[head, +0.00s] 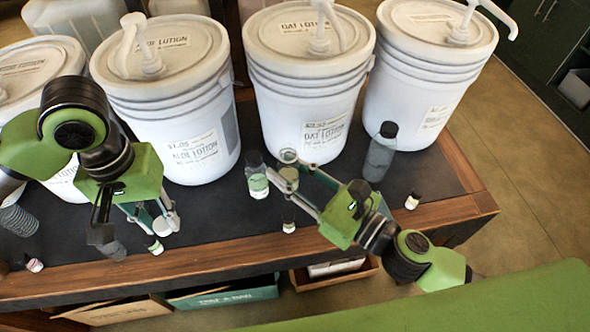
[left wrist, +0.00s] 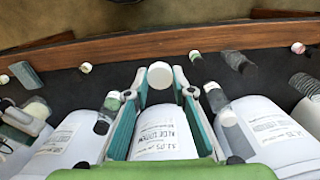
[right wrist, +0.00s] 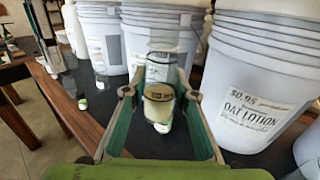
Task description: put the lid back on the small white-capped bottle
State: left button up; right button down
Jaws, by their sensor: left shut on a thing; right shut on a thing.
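My left gripper (head: 155,222) is shut on a round white lid (head: 168,224), held above the table near its front edge. The lid shows as a white disc (left wrist: 160,75) between the fingertips in the left wrist view. My right gripper (head: 288,172) is shut on a clear bottle (head: 288,158) with a pale label; its top looks open in the head view. The bottle also shows between the fingers in the right wrist view (right wrist: 158,92). Lid and bottle are well apart. The bottle's base is partly hidden by the gripper.
A dark-capped bottle (head: 257,177) stands close left of the held bottle. Large lotion buckets (head: 305,100) line the back.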

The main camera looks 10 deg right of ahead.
pick_arm(q)
jog(key=w+d+r+m, duration=0.1)
jog(key=w+d+r, duration=0.25)
jog(key=d, duration=0.35)
jog(key=w+d+r+m, duration=0.1)
jog(key=w+d+r, duration=0.2)
jog(key=d+r, duration=0.25)
notch_tip(320, 180, up, 8)
jog(key=m, duration=0.1)
send_over(288, 169)
jog(key=w, duration=0.2)
jog(key=shift+s+d+f, duration=0.1)
jog(key=shift+d, duration=0.1)
jog(key=shift+f, duration=0.1)
jog(key=shift+f, duration=1.95)
jog(key=shift+f, duration=0.85)
jog(key=shift+f, duration=0.55)
